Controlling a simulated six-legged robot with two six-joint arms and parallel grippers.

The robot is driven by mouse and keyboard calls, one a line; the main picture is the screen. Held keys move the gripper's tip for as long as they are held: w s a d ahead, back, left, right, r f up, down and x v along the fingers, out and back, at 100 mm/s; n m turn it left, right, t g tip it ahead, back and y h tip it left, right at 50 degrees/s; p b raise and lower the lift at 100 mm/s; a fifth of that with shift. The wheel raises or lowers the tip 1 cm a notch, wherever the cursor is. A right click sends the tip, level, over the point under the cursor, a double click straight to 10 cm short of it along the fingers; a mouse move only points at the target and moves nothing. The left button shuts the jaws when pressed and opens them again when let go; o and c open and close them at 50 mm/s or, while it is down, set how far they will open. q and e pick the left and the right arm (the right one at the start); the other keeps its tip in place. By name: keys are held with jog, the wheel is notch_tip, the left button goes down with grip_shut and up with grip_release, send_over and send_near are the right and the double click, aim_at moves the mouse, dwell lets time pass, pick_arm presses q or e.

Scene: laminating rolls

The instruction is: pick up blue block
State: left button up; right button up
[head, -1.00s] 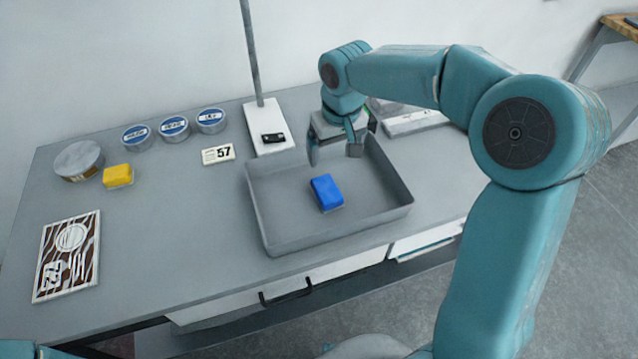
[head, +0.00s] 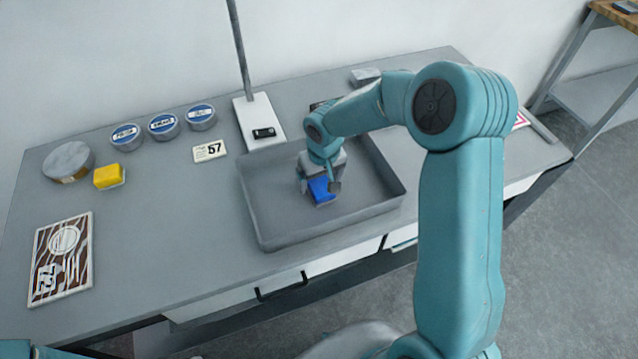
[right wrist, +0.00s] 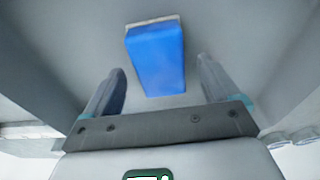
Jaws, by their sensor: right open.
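The blue block (head: 319,190) lies in the grey tray (head: 262,236) on the table. In the right wrist view the blue block (right wrist: 156,58) shows ahead of the fingertips, roughly centred between them. My right gripper (head: 320,192) is over the tray, pointing down at the block, and partly hides it in the head view. In the right wrist view the right gripper (right wrist: 160,82) is open with its fingers apart and nothing held. Whether a finger touches the block cannot be told. Of my left arm only a bit shows at the bottom left, without its gripper.
A yellow block (head: 108,176), a round tin (head: 68,161) and several blue-labelled tins (head: 163,126) stand at the left. A card marked 57 (head: 209,151) and a stand with a pole (head: 259,122) are behind the tray. A patterned board (head: 61,258) lies front left.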

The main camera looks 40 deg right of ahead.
jog(key=shift+w+f, duration=0.15)
jog(key=shift+f, duration=0.9)
jog(key=shift+f, duration=0.15)
jog(key=c, duration=1.1)
